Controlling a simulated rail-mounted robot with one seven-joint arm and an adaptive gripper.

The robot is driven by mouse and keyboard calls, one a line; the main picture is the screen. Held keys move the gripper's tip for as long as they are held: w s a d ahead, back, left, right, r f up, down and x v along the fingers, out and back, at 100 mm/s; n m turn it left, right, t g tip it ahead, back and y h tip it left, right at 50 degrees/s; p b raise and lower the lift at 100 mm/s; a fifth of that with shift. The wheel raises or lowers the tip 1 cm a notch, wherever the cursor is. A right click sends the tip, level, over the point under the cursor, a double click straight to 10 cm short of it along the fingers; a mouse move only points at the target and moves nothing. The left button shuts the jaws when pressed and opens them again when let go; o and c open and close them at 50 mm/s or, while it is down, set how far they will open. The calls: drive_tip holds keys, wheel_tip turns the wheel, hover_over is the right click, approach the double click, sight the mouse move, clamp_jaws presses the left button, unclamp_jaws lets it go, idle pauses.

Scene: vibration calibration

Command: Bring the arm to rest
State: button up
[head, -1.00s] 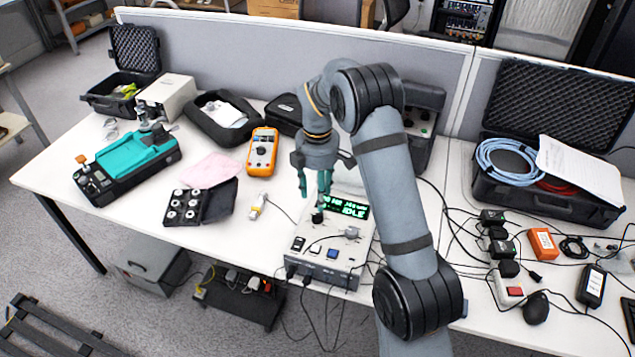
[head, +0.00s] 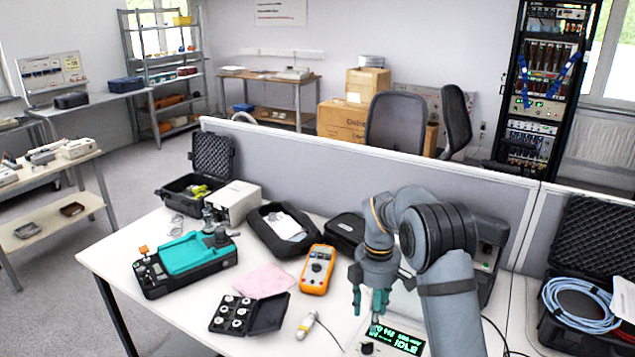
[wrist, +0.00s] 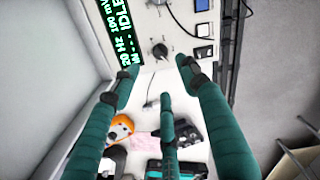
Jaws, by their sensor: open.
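My gripper (head: 366,318) has slim teal fingers and hangs pointing down over the front panel of a pale control box. The fingers are spread apart with nothing between them. The box's green display (head: 397,340) reads IDLE, and a dark knob (head: 367,348) sits just below the fingertips. In the wrist view my gripper (wrist: 160,78) is open, with the dark knob (wrist: 160,50) beyond the fingertips and the display (wrist: 125,35) at upper left. I cannot tell whether a finger touches the knob. The lower part of the box is cut off in the head view.
An orange multimeter (head: 317,270), a black case of round weights (head: 250,313) and a teal shaker (head: 187,262) lie left of my arm. A grey partition (head: 330,180) stands behind the desk. An open case with blue cable (head: 580,305) is at right.

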sight(368, 344)
wheel_tip(368, 344, down, 11)
drive_tip(key=shift+f, duration=0.15)
idle(0.5)
